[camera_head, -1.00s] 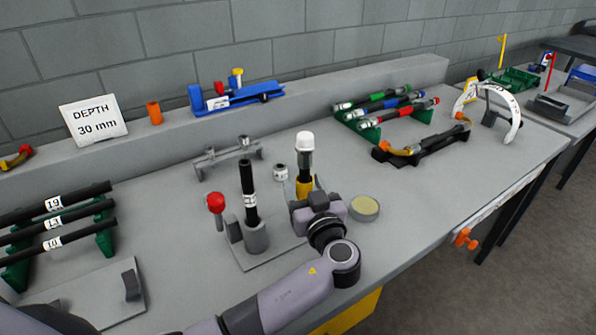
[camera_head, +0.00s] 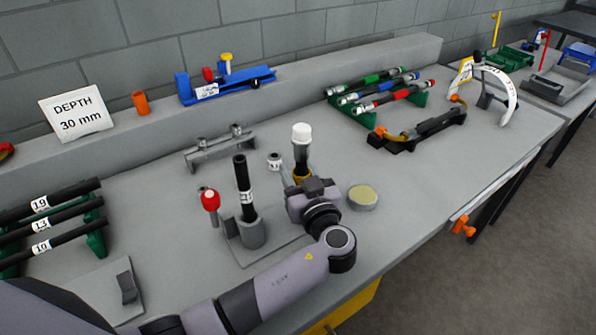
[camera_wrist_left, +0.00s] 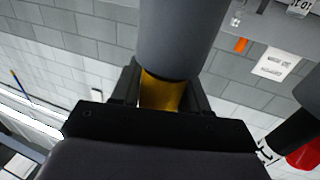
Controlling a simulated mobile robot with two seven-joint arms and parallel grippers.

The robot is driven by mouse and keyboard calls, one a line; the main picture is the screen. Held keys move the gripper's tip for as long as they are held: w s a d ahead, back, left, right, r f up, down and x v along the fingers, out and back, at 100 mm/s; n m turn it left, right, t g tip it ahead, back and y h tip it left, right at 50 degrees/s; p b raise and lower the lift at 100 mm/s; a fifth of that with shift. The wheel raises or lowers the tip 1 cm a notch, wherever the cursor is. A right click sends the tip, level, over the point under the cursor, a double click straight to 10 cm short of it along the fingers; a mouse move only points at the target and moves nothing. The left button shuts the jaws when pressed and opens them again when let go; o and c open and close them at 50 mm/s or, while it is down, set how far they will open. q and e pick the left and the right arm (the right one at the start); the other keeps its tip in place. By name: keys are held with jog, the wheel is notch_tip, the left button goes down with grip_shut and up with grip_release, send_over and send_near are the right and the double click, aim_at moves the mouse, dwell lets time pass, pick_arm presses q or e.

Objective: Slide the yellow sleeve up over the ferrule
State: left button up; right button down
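The yellow sleeve (camera_head: 300,176) sits around an upright dark hose below a grey ferrule (camera_head: 301,154) with a white cap (camera_head: 301,133) on top. My left gripper (camera_head: 309,187) is at the sleeve from the near side and hides much of it and the lower hose. In the left wrist view, the yellow sleeve (camera_wrist_left: 160,94) lies between the two fingers, which appear closed against it. A wide grey cylinder, apparently the ferrule (camera_wrist_left: 178,35), rises directly above it there. My right gripper is not in view.
A black hose (camera_head: 243,185) stands in a grey holder just left, with a red-knobbed post (camera_head: 210,202) beside it. A round pale-topped dish (camera_head: 363,196) is close on the right. A grey bracket (camera_head: 220,150) stands behind.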

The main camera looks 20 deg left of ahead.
aim_at(303, 170)
pick_arm(q)
grip_shut()
jog(key=shift+r, duration=1.85)
jog(key=shift+o, duration=2.4)
grip_release()
jog(key=shift+f, duration=0.1)
